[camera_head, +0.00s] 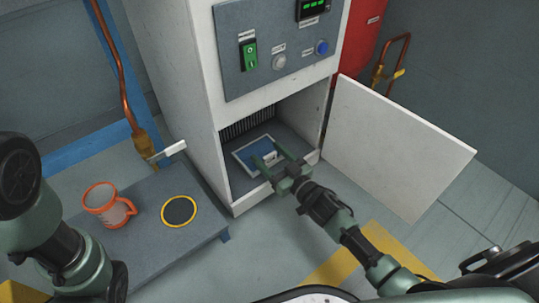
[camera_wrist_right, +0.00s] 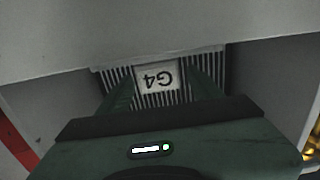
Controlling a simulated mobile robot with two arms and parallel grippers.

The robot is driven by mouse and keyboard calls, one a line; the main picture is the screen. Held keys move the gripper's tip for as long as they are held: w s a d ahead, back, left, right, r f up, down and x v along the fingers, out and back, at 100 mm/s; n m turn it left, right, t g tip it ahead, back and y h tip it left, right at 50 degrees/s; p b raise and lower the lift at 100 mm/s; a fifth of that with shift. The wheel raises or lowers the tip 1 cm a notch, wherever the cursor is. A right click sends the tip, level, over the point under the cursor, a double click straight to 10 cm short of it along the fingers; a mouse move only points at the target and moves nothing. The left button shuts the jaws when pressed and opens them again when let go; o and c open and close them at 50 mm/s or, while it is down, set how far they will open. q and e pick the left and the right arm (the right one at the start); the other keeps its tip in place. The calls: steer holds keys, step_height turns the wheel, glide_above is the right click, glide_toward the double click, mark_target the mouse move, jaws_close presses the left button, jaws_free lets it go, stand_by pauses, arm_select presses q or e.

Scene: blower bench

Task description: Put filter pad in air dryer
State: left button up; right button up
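The air dryer (camera_head: 222,150) is a white cabinet with its lower compartment open. The filter pad (camera_head: 253,148), blue with a white frame, lies flat on the compartment floor. My right gripper (camera_head: 268,151) reaches in over the pad from the front. Its two fingers stand apart, with a small white tab on the pad between them. The right wrist view shows a white G4 label (camera_wrist_right: 157,77), upside down, between the fingers (camera_wrist_right: 160,76). I cannot tell whether the fingers touch the tab. My left arm shows at the left edge, but its gripper is out of view.
The dryer's door (camera_head: 400,145) stands open to the right. A low grey bench (camera_head: 150,230) at left holds an orange-rimmed mug (camera_head: 105,205) and a dark disc with a yellow ring (camera_head: 179,211). A copper pipe with a white-handled valve (camera_head: 170,151) is nearby. A red tank (camera_head: 360,45) stands behind.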

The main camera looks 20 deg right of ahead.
steer(key=shift+r, duration=0.25)
steer(key=p+v, duration=0.6)
steer(key=v, duration=0.6)
